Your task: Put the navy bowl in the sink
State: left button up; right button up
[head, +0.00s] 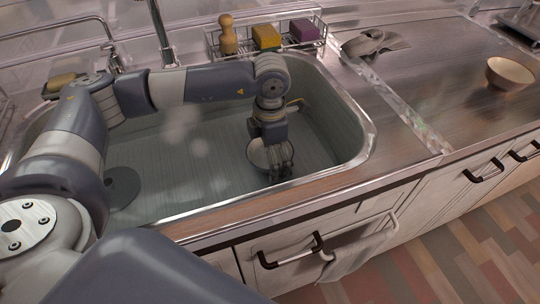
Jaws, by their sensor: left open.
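A bowl with a pale inside and a dark rim (256,154), which fits the navy bowl, is down inside the steel sink (200,150), toward its front right part. My left gripper (281,174) points down into the sink over the bowl's right side. Its fingers are open and overlap the bowl in the picture, hiding part of it. I cannot tell whether they touch it. My right gripper is not in view.
A wire rack (270,45) with a wooden brush (228,36), a yellow-green sponge (266,37) and a purple sponge (304,30) stands behind the sink. A grey cloth (374,42) and a cream bowl (509,74) are on the counter at right. The faucet (160,35) rises behind the sink.

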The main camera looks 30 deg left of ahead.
pick_arm(q)
jog(key=shift+r, duration=0.1)
jog(key=shift+r, duration=0.25)
notch_tip(320, 180, up, 12)
jog(key=p, duration=0.2)
jog(key=shift+f, duration=0.15)
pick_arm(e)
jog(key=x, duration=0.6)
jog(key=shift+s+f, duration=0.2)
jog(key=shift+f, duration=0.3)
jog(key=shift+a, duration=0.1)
